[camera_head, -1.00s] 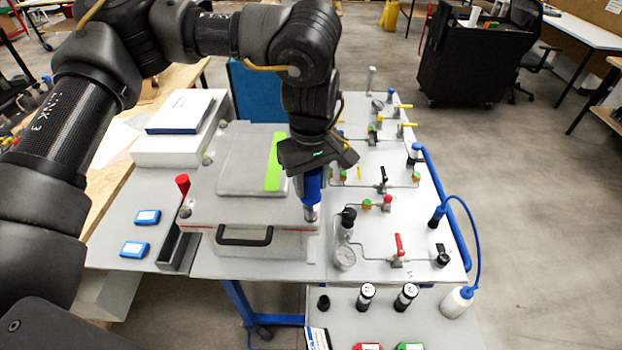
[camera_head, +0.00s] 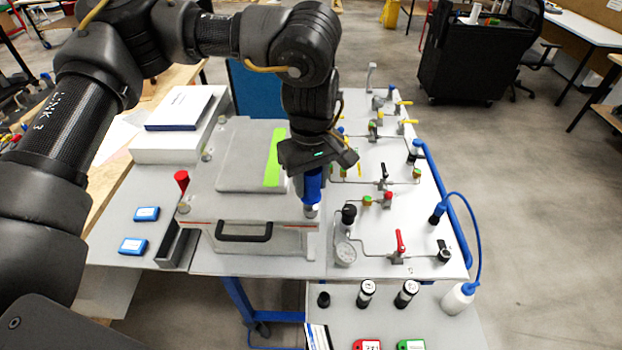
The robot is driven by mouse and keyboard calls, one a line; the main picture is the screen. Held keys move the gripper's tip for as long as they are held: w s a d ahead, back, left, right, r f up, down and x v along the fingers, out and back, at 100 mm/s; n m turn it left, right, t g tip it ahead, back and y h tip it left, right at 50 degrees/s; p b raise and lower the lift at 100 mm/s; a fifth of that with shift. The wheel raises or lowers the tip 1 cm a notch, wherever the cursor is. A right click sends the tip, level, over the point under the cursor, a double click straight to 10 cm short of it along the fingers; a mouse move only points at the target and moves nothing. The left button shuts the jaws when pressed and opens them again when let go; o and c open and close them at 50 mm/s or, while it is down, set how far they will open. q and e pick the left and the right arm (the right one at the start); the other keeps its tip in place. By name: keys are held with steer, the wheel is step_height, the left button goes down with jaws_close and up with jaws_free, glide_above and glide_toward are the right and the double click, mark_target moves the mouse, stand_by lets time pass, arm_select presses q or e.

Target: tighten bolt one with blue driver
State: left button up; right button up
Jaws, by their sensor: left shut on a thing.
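My left gripper (camera_head: 317,160) is shut on the blue driver (camera_head: 313,188) and holds it upright, tip down. The driver's pale lower end is at the front right corner of the grey analyser case (camera_head: 205,195). Bolt one is not clear to see; the driver's tip hides that corner, and I cannot tell whether they touch. A red driver (camera_head: 182,182) stands upright at the case's left side, by a bolt at the front left corner. My right gripper is not in view.
Right of the case is a panel with valves, thin pipes and a gauge (camera_head: 345,252). A lower shelf in front holds black-and-white vials (camera_head: 407,294), a white bottle (camera_head: 458,298) and red and green tags. Two blue boxes (camera_head: 146,214) lie at left.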

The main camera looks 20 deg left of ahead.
arm_select(q)
jaws_close()
steer(key=shift+r+m+p, duration=0.15)
steer(key=shift+m+p, duration=0.25)
steer(key=shift+m, duration=0.6)
steer(key=m, duration=0.3)
steer(key=shift+r+m+p, duration=0.1)
steer(key=shift+m+p, duration=0.45)
steer(key=shift+m, duration=0.35)
steer(key=p, duration=0.2)
steer(key=shift+d+m+p, duration=0.1)
steer(key=shift+m+p, duration=0.25)
steer(key=shift+m, duration=0.05)
steer(key=shift+p, duration=0.7)
steer(key=shift+f, duration=0.2)
